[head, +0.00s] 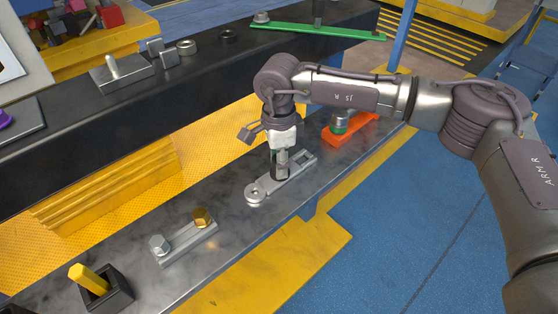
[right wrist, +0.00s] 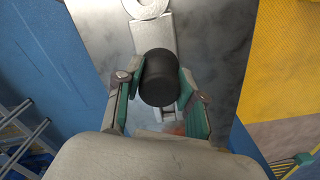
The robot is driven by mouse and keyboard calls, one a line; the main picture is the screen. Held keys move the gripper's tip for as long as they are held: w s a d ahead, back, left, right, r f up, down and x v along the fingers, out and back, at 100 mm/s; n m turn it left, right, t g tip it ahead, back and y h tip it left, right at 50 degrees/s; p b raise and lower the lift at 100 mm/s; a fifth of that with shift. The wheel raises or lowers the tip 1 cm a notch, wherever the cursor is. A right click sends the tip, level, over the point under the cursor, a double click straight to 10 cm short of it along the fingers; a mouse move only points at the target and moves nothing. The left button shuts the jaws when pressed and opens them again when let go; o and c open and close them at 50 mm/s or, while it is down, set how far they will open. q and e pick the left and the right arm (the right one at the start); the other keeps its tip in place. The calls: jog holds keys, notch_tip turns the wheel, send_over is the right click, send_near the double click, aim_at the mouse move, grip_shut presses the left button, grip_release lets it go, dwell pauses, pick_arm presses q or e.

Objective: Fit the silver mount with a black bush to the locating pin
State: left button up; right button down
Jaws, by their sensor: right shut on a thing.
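The silver mount (head: 256,195) lies flat on the grey front rail, a bar with a round ring at its near left end. A black bush (right wrist: 159,78) stands up from its bar in the right wrist view. My right gripper (head: 281,158) points down over the mount, its green-padded fingers shut on the bush from both sides. I cannot tell whether the mount is touching the rail or just above it. An upright silver pin (head: 112,68) stands on a flat plate on the black rear beam, and looks like the locating pin. My left gripper is not in view.
On the front rail, a bracket with a silver and a gold bolt (head: 183,240) and a black box with a yellow peg (head: 113,292) lie nearer. An orange block (head: 352,130) sits beyond. The rear beam carries loose rings (head: 187,47) and a green strip (head: 315,31).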

jog(key=shift+r+p, duration=1.2)
jog(key=shift+r, duration=2.25)
